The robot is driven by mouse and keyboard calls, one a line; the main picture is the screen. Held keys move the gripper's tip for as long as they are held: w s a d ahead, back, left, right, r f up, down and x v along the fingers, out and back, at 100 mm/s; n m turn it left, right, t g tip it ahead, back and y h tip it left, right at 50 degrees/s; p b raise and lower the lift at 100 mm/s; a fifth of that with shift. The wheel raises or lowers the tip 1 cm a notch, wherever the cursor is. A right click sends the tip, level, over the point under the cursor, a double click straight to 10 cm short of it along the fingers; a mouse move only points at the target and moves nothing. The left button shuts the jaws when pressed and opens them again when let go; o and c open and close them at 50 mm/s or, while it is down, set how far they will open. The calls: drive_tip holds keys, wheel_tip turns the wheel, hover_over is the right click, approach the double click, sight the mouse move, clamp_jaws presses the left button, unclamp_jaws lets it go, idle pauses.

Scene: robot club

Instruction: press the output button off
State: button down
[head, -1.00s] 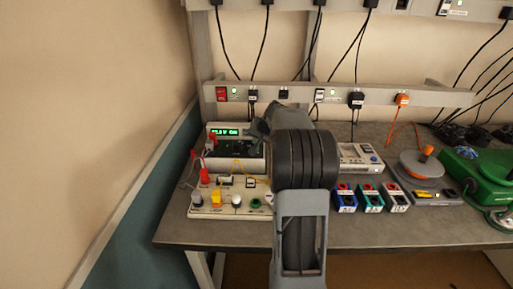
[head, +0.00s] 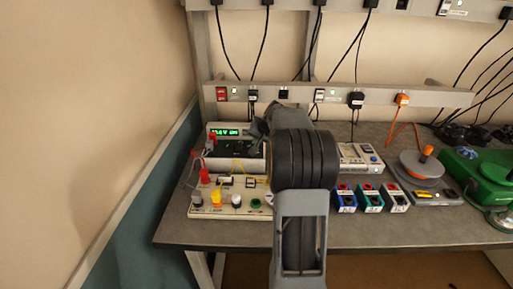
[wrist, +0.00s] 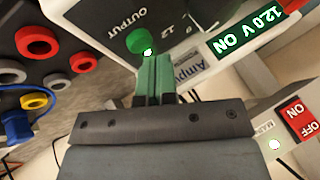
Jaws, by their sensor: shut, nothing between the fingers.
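The power supply (head: 258,164) stands at the back left of the bench, partly hidden by my arm. Its green display (wrist: 248,32) reads 12.0 V ON in the wrist view; the display also shows in the head view (head: 224,132). The round green output button (wrist: 140,39) sits beside the OUTPUT label, with a small lit lamp at its edge. My gripper (wrist: 151,58) is shut and empty, its green-looking fingertips at the button's lower edge. I cannot tell whether they touch it. In the head view my gripper is in front of the supply's face.
A cream board (head: 225,211) with coloured knobs and leads lies in front of the supply. A red ON/OFF switch (wrist: 298,122) is on the rail behind. Small coloured boxes (head: 371,198), a meter-like device (head: 358,158) and a green machine (head: 480,172) stand to the right.

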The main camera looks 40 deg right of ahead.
drive_tip(key=shift+f, duration=0.1)
drive_tip(key=shift+f+b, duration=0.4)
drive_tip(key=shift+b, duration=0.1)
drive_tip(key=shift+r, duration=0.2)
drive_tip(key=shift+r+p, duration=0.3)
idle(0.5)
drive_tip(key=shift+r+p, duration=2.15)
drive_tip(key=shift+r, duration=0.9)
drive_tip(key=shift+f, duration=0.1)
